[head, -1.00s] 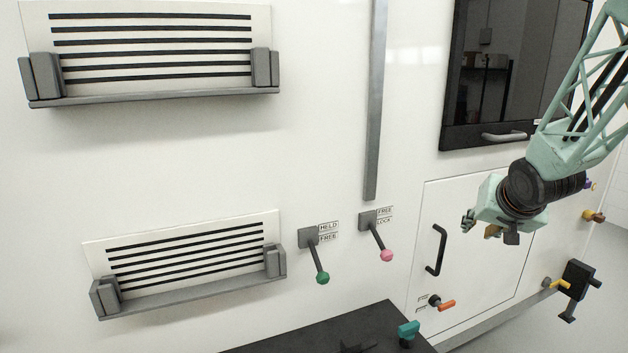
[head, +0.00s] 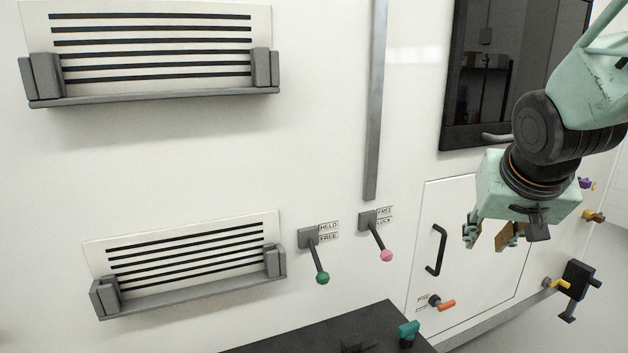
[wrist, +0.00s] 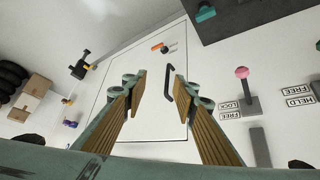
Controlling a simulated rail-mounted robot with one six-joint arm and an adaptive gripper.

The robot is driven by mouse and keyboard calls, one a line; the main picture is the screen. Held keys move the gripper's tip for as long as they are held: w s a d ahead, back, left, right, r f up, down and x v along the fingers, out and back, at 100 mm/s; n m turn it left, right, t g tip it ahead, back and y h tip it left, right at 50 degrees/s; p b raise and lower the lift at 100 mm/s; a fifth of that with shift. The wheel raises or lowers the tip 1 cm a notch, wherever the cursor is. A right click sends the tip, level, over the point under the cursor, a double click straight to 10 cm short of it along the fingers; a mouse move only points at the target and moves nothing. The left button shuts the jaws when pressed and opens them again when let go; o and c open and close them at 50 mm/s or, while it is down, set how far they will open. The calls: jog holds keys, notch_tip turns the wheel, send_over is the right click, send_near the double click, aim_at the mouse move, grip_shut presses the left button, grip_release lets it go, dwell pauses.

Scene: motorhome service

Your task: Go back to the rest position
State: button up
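My gripper (head: 490,238) hangs in front of the white hatch door at the right of the head view, its fingers pointing down. In the wrist view my gripper (wrist: 155,88) shows two wood-coloured finger pads set wide apart, with nothing between them. It is open and empty. The hatch door (head: 462,205) is closed flat in the wall, and its black handle (head: 436,250) is to the left of my gripper. The handle also shows in the wrist view (wrist: 169,84), beyond the fingers and apart from them.
Two levers, one green-knobbed (head: 322,277) and one pink-knobbed (head: 386,255), stick out left of the hatch. An orange latch (head: 446,305) is below the handle. A black surface (head: 325,335) with a teal knob (head: 408,331) is at the bottom. A black bracket (head: 576,279) stands at lower right.

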jog(key=s+a+n+g, duration=0.1)
jog(key=s+a, duration=0.3)
jog(key=s, duration=0.6)
jog(key=s+a+n+g+y, duration=0.1)
jog(key=s+a, duration=0.4)
jog(key=s, duration=0.5)
jog(key=s+a+r+n+g+y, duration=0.1)
jog(key=s+a, duration=0.3)
jog(key=s, duration=0.6)
jog(key=shift+a, duration=0.4)
